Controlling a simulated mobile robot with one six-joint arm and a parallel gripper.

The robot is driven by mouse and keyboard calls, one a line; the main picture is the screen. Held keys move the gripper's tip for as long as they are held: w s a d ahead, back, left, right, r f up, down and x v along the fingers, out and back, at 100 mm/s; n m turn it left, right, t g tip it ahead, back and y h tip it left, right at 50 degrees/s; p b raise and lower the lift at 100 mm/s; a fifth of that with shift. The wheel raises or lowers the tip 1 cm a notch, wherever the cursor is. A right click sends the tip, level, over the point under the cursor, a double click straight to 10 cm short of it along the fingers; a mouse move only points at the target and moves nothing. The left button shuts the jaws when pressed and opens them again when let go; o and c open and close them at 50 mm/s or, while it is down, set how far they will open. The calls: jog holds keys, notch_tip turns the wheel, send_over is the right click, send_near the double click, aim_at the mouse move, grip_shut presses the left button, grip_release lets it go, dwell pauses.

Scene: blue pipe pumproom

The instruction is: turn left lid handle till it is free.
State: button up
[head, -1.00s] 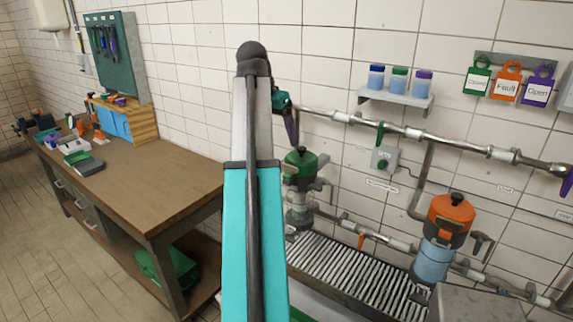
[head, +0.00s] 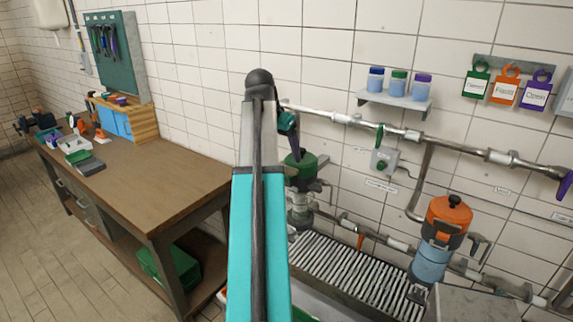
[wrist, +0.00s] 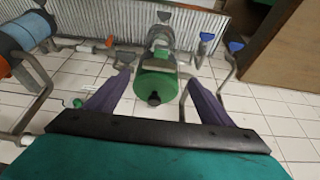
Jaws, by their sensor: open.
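The left housing has a green lid (head: 308,168) with a black knob on top, partly hidden by my arm in the head view. In the wrist view the green lid (wrist: 157,86) sits in the middle, with its black knob (wrist: 154,98) facing the camera. My gripper (wrist: 158,77) is open, its purple fingers on either side of the lid in this view, with nothing between them held. In the head view one purple finger of my gripper (head: 294,150) shows just above and beside the knob. Contact cannot be told.
A right housing with an orange lid (head: 449,215) stands to the right. A grey pipe (head: 400,131) runs along the tiled wall above the housings. A slatted drain grate (head: 345,270) lies below. A wooden workbench (head: 150,180) stands at left. A shelf (head: 395,104) holds three jars.

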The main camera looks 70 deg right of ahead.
aim_at(288, 167)
jog(key=shift+p+x, duration=1.3)
jog(key=shift+x, duration=2.55)
jog(key=c, duration=1)
